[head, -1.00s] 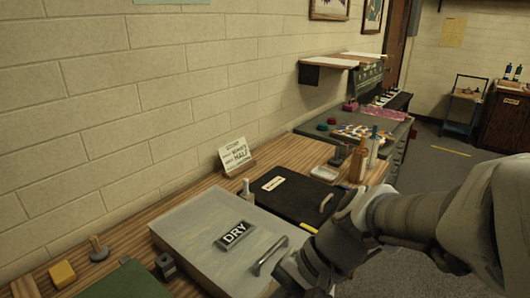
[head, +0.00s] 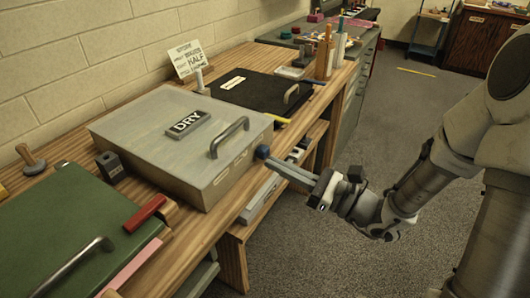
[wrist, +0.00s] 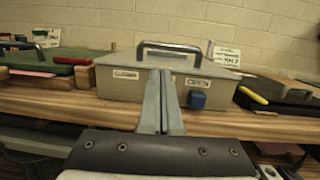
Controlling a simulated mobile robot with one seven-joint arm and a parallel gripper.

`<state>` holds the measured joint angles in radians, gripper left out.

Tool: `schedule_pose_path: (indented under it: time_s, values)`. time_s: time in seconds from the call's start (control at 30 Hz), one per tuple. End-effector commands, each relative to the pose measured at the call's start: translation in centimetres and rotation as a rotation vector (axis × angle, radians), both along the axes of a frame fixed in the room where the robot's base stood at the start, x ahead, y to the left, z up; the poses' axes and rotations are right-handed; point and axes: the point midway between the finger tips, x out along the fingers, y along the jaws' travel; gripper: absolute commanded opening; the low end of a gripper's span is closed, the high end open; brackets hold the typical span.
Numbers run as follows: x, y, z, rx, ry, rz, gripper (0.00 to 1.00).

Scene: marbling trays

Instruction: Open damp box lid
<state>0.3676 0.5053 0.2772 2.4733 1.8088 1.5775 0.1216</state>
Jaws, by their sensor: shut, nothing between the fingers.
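The grey lidded box (head: 150,140), which I take as the damp box, sits on the wooden bench with its lid closed. A DRY plate (head: 189,123) and a metal handle (head: 229,138) are on its lid. In the wrist view the box front (wrist: 120,88) has two small labels and a blue knob (wrist: 197,100). The blue knob also shows in the head view (head: 263,151). My gripper (head: 274,163) is shut and empty at the box front. In the wrist view its fingertips (wrist: 160,74) overlap the front, left of the knob; I cannot tell whether they touch.
A green board (head: 65,225) with a handle and a red-handled tool (head: 145,213) lie left of the box. A black board (head: 255,92) with a handle lies behind it. A small dark block (head: 110,166) stands beside the box. Floor right of the bench is clear.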

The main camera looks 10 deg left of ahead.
Motion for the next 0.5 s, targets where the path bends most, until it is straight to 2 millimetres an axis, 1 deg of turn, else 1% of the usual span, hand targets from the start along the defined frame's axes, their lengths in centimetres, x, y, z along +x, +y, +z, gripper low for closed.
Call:
schedule_pose_path:
  time_s: [0.03,0.13,0.23,0.37,0.5]
  values:
    - [0.4,-0.2,-0.6,0.015,0.011,-0.016,0.00]
    - [0.8,-0.2,-0.7,0.030,0.020,-0.033,0.00]
    - [1.2,0.6,-0.5,0.031,0.020,-0.034,0.00]
    - [2.0,2.6,-0.1,0.029,0.018,-0.031,0.00]
    - [2.9,5.1,0.4,0.028,0.017,-0.030,0.00]
